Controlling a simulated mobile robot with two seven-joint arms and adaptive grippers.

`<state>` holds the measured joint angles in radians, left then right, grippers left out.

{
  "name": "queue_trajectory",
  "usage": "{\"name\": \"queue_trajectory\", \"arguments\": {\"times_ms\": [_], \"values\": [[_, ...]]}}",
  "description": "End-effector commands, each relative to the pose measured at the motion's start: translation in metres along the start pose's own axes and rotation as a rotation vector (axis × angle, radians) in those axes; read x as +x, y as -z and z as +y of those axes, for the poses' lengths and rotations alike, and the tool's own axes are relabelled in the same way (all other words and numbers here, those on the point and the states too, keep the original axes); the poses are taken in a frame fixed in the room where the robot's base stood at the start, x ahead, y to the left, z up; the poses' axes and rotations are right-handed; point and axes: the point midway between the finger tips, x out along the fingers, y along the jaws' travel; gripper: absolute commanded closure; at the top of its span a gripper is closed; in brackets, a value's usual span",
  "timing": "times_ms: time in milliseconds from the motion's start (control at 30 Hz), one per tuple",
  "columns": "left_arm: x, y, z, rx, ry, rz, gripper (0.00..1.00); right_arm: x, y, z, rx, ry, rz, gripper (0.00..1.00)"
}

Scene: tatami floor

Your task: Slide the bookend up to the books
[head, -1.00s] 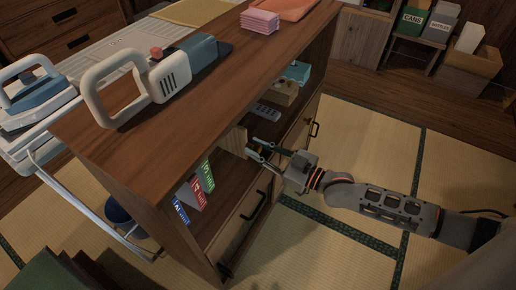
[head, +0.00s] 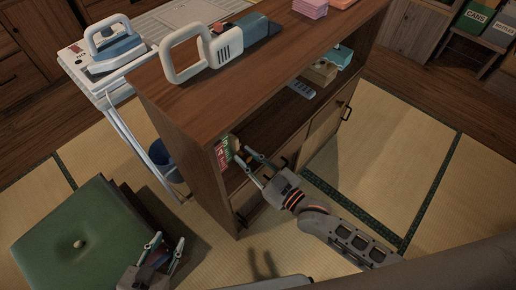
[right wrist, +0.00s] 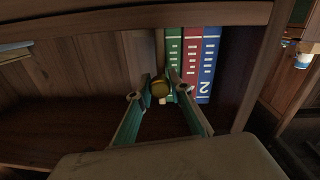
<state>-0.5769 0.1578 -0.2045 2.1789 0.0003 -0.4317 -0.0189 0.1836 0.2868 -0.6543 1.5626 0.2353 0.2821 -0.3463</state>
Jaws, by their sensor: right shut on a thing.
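The books stand upright at the shelf's near end in the head view (head: 224,154). The right wrist view shows green (right wrist: 173,60), red (right wrist: 191,62) and blue (right wrist: 209,65) spines. The wooden bookend, with a round brass-coloured knob (right wrist: 159,89), is beside the green book; it shows small in the head view (head: 236,143). No clear gap shows between bookend and books, but contact is hard to tell. My right gripper (head: 255,164) is shut on the bookend at its knob, fingers reaching into the shelf (right wrist: 160,87). My left gripper (head: 168,241) is open and empty above the floor.
The wooden cabinet (head: 270,75) has a top board above the shelf. A remote (head: 302,89), a wooden box (head: 320,72) and a teal box (head: 341,56) sit farther along the shelf. A green cushion (head: 75,235) is near my left gripper.

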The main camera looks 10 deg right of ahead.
Motion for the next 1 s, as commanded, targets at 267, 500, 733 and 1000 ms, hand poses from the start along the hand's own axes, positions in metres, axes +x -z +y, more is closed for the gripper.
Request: {"name": "queue_trajectory", "arguments": {"times_ms": [267, 500, 733, 1000], "values": [[0.0, -0.002, 0.0, 0.0, 0.0, -0.003, 0.64, -0.001, -0.001, -0.008, 0.001, 0.002, -0.001, 1.0], [0.0, -0.002, 0.0, 0.0, 0.0, -0.003, 0.64, -0.001, -0.001, -0.007, 0.002, 0.002, -0.002, 0.63], [0.0, -0.001, 0.0, 0.0, 0.0, -0.002, 0.64, -0.001, 0.0, -0.006, 0.001, 0.001, -0.001, 0.63], [0.0, 0.002, -0.001, -0.003, 0.004, 0.002, 0.64, -0.014, -0.001, -0.006, 0.001, 0.001, -0.002, 0.63]]}}
